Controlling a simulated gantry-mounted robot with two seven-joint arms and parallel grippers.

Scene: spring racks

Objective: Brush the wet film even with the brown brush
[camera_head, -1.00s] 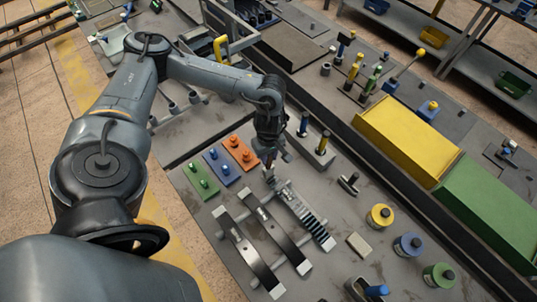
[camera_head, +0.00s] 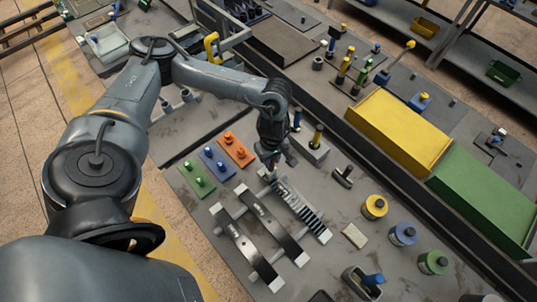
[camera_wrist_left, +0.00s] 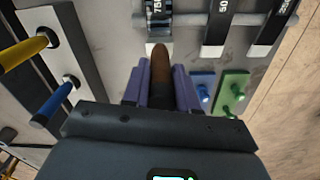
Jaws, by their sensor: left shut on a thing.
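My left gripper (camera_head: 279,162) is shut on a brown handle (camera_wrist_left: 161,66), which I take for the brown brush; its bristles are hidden. In the head view it hangs at the far end of a pale leaf spring (camera_head: 303,213) crossed by dark bands. Whether the brush touches the spring I cannot tell. Two darker springs (camera_head: 248,247) (camera_head: 277,235) lie beside it on the same rack. The banded surface may be the wet film; the picture is too small to be sure. My right gripper is not in view.
Green (camera_head: 197,181), blue (camera_head: 218,163) and orange (camera_head: 239,149) peg boards lie left of the gripper. A grey block (camera_head: 312,150) with blue and yellow handles stands right of it. Yellow (camera_head: 374,207), blue (camera_head: 403,234) and green (camera_head: 433,262) cans stand to the right.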

